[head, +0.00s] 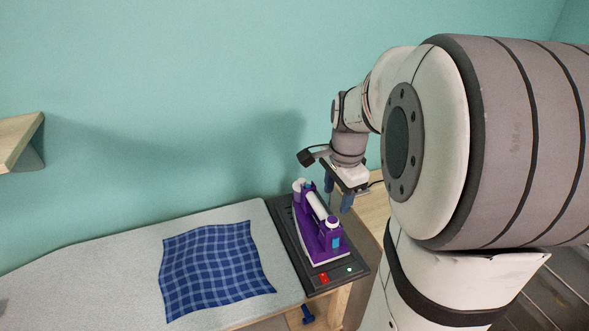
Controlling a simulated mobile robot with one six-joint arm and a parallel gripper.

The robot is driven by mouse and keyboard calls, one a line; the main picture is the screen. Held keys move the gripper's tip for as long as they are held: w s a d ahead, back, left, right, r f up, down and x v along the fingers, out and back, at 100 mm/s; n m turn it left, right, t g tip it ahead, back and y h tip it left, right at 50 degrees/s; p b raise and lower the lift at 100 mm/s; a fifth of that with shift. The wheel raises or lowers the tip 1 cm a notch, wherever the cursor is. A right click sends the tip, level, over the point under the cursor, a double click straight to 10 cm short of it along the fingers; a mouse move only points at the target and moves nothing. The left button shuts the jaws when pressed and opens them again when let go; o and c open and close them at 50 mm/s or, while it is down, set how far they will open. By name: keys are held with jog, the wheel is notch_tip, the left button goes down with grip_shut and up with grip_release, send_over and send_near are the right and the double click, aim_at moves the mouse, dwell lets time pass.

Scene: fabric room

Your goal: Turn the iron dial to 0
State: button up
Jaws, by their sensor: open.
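The purple and white iron (320,231) rests on a dark stand (282,228) at the right end of the ironing board. A light-blue part shows near its front end and another near its far end; I cannot tell which is the dial, and no dial marks can be read. My gripper (338,199) is open and empty, pointing down just right of the iron's far end. I cannot tell whether a finger touches the iron.
A blue checked cloth (214,268) lies on the grey ironing board (110,270). The stand's front edge has a red switch (324,278) and a small light (349,269). A wooden shelf (18,142) juts out at the left. My arm fills the right side.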

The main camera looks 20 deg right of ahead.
aim_at(332, 220)
jog(key=f, duration=0.7)
jog(key=shift+w+f+p, duration=0.3)
jog(key=shift+w+f, duration=0.05)
jog(key=shift+c, duration=0.2)
jog(key=c, duration=0.9)
jog(key=shift+a, duration=0.1)
